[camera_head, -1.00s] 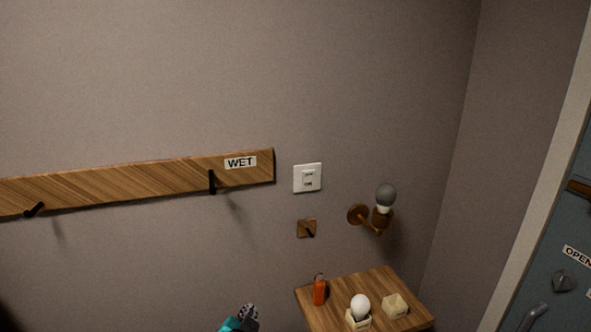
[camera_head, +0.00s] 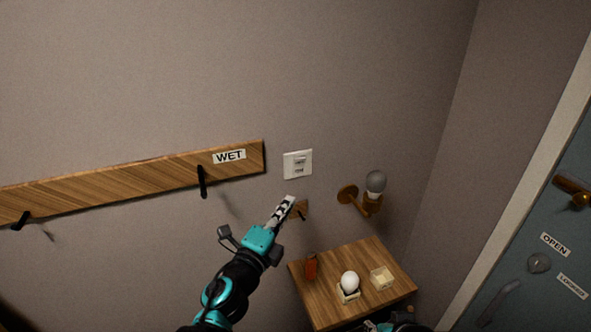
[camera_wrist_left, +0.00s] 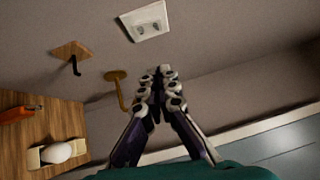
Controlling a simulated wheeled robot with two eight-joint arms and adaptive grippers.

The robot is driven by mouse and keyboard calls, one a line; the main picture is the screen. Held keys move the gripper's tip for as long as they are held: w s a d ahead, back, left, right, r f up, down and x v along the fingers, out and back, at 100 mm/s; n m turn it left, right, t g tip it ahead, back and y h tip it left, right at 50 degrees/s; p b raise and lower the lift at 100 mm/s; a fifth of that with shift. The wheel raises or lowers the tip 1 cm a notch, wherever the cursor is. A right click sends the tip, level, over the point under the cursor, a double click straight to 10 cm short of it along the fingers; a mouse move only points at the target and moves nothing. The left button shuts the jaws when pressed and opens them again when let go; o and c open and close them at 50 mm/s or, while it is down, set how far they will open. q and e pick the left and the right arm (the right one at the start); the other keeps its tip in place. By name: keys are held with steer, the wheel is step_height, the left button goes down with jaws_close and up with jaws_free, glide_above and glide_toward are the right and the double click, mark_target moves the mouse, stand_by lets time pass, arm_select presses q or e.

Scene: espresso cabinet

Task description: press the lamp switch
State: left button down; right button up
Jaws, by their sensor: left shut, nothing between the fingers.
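The lamp switch (camera_head: 298,164) is a white wall plate with a small rocker, to the right of the wooden rail. It also shows in the left wrist view (camera_wrist_left: 146,22), beyond the fingertips. My left gripper (camera_head: 288,203) is shut and empty, below the switch in the head view and apart from it in the wrist view, where its fingers (camera_wrist_left: 158,76) meet. A wall lamp with a grey bulb (camera_head: 376,183) on a brass bracket is to the right of the switch. Part of my right arm may show at the bottom edge; its gripper is not clearly visible.
A wooden rail labelled WET (camera_head: 120,180) with dark hooks is at left. A small hook plate (camera_wrist_left: 72,50) is below the switch. A blue door (camera_head: 530,250) is at right.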

arm_select(q)
steer(key=b, duration=0.2)
glide_toward(303, 162)
steer(key=w+d, duration=0.1)
steer(key=d, duration=0.3)
steer(key=w, duration=0.2)
steer(key=w+a, duration=0.1)
steer(key=w, duration=0.1)
steer(key=shift+w+a+r, duration=0.15)
steer(key=shift+a, duration=0.1)
steer(key=shift+w+a+r, duration=0.1)
steer(key=shift+w+r, duration=0.1)
steer(key=shift+w, duration=0.05)
